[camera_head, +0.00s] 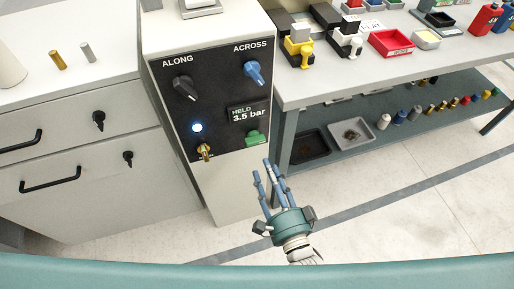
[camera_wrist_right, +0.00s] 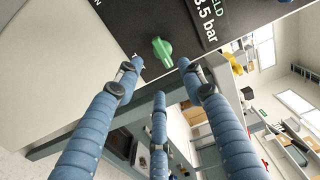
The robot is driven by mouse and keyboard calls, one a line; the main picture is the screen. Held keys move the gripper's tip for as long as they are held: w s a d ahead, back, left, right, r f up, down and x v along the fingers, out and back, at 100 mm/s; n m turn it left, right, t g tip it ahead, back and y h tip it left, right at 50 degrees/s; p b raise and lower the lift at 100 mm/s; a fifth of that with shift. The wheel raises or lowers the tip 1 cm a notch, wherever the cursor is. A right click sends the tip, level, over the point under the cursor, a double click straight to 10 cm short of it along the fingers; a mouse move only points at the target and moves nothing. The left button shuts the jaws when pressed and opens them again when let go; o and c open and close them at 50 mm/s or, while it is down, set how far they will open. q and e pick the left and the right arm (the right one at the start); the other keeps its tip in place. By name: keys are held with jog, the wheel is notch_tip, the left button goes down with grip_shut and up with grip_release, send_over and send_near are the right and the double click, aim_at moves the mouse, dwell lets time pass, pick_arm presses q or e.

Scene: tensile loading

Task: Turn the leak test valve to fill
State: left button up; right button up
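The test panel (camera_head: 219,100) is on the front of a white cabinet. Its lower right corner carries a green valve knob (camera_head: 256,137), which also shows in the wrist view (camera_wrist_right: 162,50), with lettering near it only partly readable. A brass lever (camera_head: 205,152) is at the lower left. Which of these is the leak test valve I cannot read for certain. The display (camera_head: 249,115) reads "HELD 3.5 bar". My right gripper (camera_head: 266,166) is open and empty, its fingers spread just below and in front of the green knob, apart from it. My left gripper is not in view.
A black ALONG knob (camera_head: 185,88), a blue ACROSS knob (camera_head: 253,73) and a lit round button (camera_head: 197,127) share the panel. A drawer cabinet (camera_head: 75,150) stands left. A bench with a red tray (camera_head: 391,43) and a lower shelf stands right. The floor in front is clear.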

aim_at(255, 139)
jog(key=x, duration=0.9)
jog(key=shift+w+p, duration=0.3)
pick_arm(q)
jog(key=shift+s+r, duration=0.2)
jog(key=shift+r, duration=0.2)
pick_arm(e)
jog(key=shift+a, duration=0.1)
grip_shut()
